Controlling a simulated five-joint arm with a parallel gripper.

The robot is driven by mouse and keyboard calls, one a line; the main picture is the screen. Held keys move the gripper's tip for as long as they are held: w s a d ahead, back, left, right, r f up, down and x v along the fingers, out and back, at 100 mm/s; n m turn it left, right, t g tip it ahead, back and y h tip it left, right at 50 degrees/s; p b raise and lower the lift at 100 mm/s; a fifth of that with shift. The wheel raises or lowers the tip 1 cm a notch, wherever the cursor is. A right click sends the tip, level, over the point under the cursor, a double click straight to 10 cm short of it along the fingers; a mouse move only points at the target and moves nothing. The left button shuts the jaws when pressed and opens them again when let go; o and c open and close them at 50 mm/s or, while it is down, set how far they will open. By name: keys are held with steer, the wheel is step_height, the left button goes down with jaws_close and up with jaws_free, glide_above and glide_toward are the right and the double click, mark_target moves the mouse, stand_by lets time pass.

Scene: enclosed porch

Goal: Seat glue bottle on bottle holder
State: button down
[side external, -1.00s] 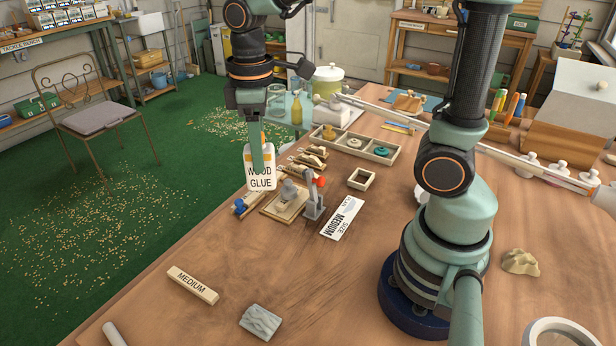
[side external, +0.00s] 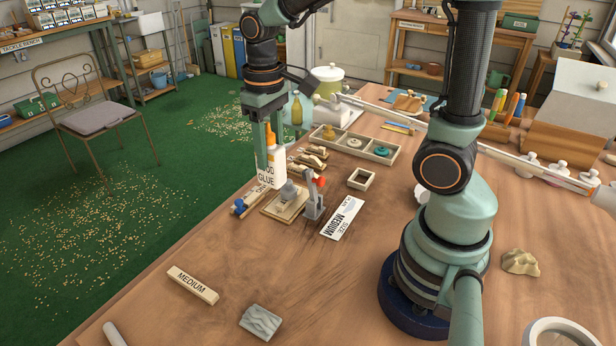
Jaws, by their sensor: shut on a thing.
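The glue bottle (side external: 278,170) is white with an orange cap and a "GLUE" label. My gripper (side external: 268,160) is shut on it from above, one finger on each side, and holds it roughly upright. The bottle is near the table's left edge, behind the wooden board; whether its base touches anything is hidden. A small square open wooden frame (side external: 361,187), which looks like the bottle holder, sits to the right of the bottle, empty and apart from it.
A wooden board (side external: 281,211) and a grey clamp with a red tip (side external: 313,205) stand in front of the bottle. A "SIZE MEDIUM" card (side external: 342,218) lies to their right. A compartment tray (side external: 378,157) is behind the frame.

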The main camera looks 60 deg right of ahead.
mark_target(268, 123)
step_height(268, 123, up, 5)
steer(key=shift+d+r, duration=0.1)
steer(key=shift+d, duration=0.05)
steer(key=s+d+m, duration=0.5)
steer(key=d+m, duration=0.4)
steer(key=d, duration=0.4)
steer(key=s+d+m, duration=0.4)
steer(key=d+m, duration=0.5)
steer(key=d, duration=0.4)
step_height(268, 123, down, 11)
steer(key=shift+a, duration=0.15)
steer(key=shift+s, duration=0.1)
steer(key=shift+f, duration=2.45)
steer(key=shift+f, duration=1.35)
jaws_free()
